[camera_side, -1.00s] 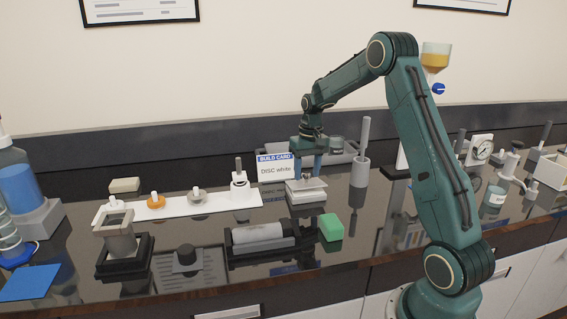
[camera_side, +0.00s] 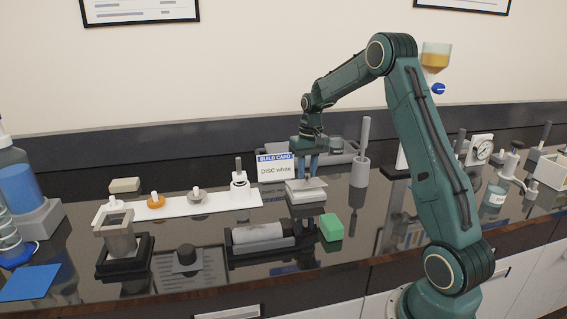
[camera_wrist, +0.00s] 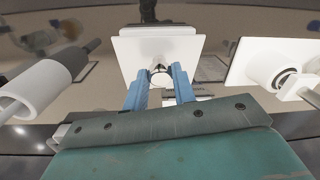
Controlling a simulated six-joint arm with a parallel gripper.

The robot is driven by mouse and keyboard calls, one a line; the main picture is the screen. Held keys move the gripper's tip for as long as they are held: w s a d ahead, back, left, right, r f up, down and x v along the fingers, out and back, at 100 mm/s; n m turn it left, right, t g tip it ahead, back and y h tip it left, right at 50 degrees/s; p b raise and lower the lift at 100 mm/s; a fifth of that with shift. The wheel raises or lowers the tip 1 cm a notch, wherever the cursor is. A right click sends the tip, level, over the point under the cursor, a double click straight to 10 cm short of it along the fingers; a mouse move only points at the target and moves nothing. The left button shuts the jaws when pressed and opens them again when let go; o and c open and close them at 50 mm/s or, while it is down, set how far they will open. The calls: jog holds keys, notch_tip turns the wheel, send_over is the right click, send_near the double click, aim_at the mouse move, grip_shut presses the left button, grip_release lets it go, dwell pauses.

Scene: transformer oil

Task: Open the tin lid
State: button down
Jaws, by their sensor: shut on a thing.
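The tin (camera_side: 306,197) is a low, pale square box near the middle of the counter in the side view. Its lid (camera_side: 298,184) is a flat light plate on top of it. The lid's plate (camera_wrist: 130,48) also shows in the wrist view, with a small round knob (camera_wrist: 160,74) standing on it. My gripper (camera_side: 309,178) points straight down over the tin, its blue fingers shut on the lid's knob. In the wrist view my gripper's fingers (camera_wrist: 160,76) close in from both sides of the knob. I cannot see any gap between lid and tin.
A green block (camera_side: 332,228) and a dark holder with a grey roll (camera_side: 260,235) lie in front of the tin. A build card (camera_side: 274,170) reading "DISC white" stands behind left. A white strip (camera_side: 220,199) with several small parts is left. A grey post (camera_side: 361,165) stands right.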

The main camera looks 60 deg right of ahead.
jog(key=shift+w+d+r, duration=0.35)
jog(key=shift+w+r, duration=0.05)
jog(key=shift+w+d+r, duration=0.35)
jog(key=shift+w+d, duration=0.15)
jog(key=shift+d, duration=0.15)
jog(key=shift+g+y, duration=0.3)
jog(key=w+d, duration=0.1)
jog(key=d, duration=0.1)
jog(key=w+d, duration=0.1)
jog(key=w, duration=0.1)
jog(key=shift+w+d+f, duration=0.25)
jog(key=shift+d+f, duration=0.2)
jog(key=c, duration=1.3)
grip_release()
jog(key=shift+o, duration=0.8)
jog(key=shift+w, duration=0.15)
